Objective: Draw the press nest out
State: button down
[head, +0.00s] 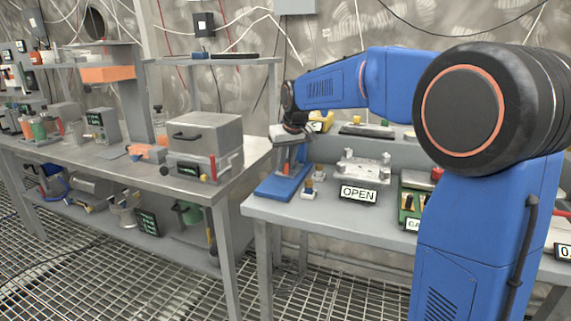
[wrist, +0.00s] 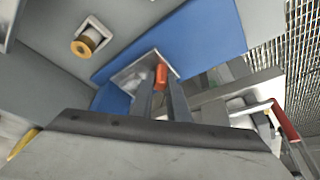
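The press has a blue base (head: 283,187) at the left end of the right-hand bench, which also shows in the wrist view (wrist: 205,37). A small pale metal block, seemingly the press nest (wrist: 132,72), sits on this blue base with an upright orange-red knob (wrist: 161,76). My gripper (head: 292,135) is above the base, pointing down. In the wrist view my two fingers (wrist: 160,88) have a narrow gap, with the knob at their tips. Whether they touch or clamp it is unclear. My gripper partly hides the nest in the head view.
A yellow-topped peg on a pale block (head: 308,190) stands beside the base. A metal fixture (head: 362,168) is behind an OPEN sign (head: 358,194).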

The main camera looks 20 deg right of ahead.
jog(key=s+a, duration=0.4)
jog(key=s, duration=0.1)
jog(key=s+a, duration=0.2)
jog(key=s, duration=0.1)
jog(key=shift+s+a, duration=0.1)
jog(key=shift+s, duration=0.1)
jog(key=c, duration=2)
grip_release()
jog(key=v, duration=1.7)
jog(key=shift+r, duration=0.2)
jog(key=shift+m+h, duration=0.4)
jog(key=shift+m, duration=0.5)
jog(key=s+d+f, duration=0.4)
jog(key=s+f, duration=0.5)
jog(key=s+d+f, duration=0.4)
jog(key=s+f, duration=0.5)
jog(key=s, duration=0.1)
jog(key=s+d+f, duration=0.4)
jog(key=s+f, duration=0.4)
jog(key=s, duration=0.1)
jog(key=shift+s+f, duration=0.35)
jog(key=shift+f, duration=0.05)
